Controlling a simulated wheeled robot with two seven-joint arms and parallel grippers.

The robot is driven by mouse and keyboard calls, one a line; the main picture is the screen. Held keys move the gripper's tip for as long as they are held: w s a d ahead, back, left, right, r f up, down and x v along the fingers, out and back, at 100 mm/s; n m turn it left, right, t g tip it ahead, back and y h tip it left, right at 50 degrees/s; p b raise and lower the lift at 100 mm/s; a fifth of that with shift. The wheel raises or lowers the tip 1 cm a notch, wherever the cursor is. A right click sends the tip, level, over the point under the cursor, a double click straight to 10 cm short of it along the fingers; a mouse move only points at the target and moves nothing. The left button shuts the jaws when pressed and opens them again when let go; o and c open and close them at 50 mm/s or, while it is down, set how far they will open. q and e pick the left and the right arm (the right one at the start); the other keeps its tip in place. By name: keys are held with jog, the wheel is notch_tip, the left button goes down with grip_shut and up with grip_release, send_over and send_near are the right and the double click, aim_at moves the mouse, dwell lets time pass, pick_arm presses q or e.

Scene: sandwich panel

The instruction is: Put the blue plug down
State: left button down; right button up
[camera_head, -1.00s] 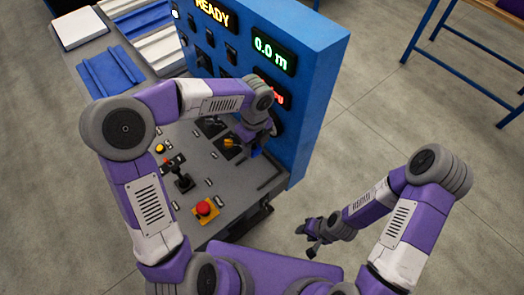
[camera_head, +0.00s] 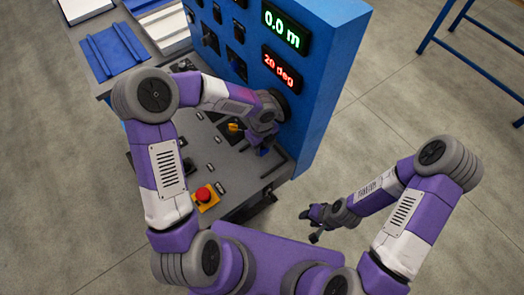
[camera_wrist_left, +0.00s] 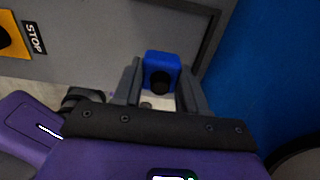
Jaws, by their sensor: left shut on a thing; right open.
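The blue plug (camera_wrist_left: 162,66) is between the two fingers of my left gripper (camera_wrist_left: 160,85) in the left wrist view. The gripper is shut on it, and a dark round end of the plug faces the camera. In the head view my left gripper (camera_head: 262,146) is over the right part of the grey panel top, close to the blue upright face. Only a little of the plug (camera_head: 264,151) shows there. My right gripper (camera_head: 314,222) is open and empty, out over the floor right of the panel.
A red stop button (camera_head: 204,195) on a yellow base sits at the panel's front. A dark outlined frame (camera_wrist_left: 207,38) lies on the panel beyond the plug in the wrist view. The blue upright (camera_head: 335,75) with lit displays stands close beside my left gripper.

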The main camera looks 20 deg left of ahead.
aim_at(262, 150)
pick_arm(q)
jog(key=shift+f+b, duration=0.45)
jog(key=shift+f, duration=1.3)
jog(key=shift+f, duration=0.1)
jog(key=shift+f+b, duration=0.3)
jog(key=shift+b, duration=0.05)
jog(key=c, duration=0.6)
grip_release()
jog(key=shift+r+p, duration=0.4)
jog(key=shift+r, duration=0.1)
notch_tip(262, 150, up, 12)
jog(key=p, duration=0.3)
jog(key=shift+f, duration=0.1)
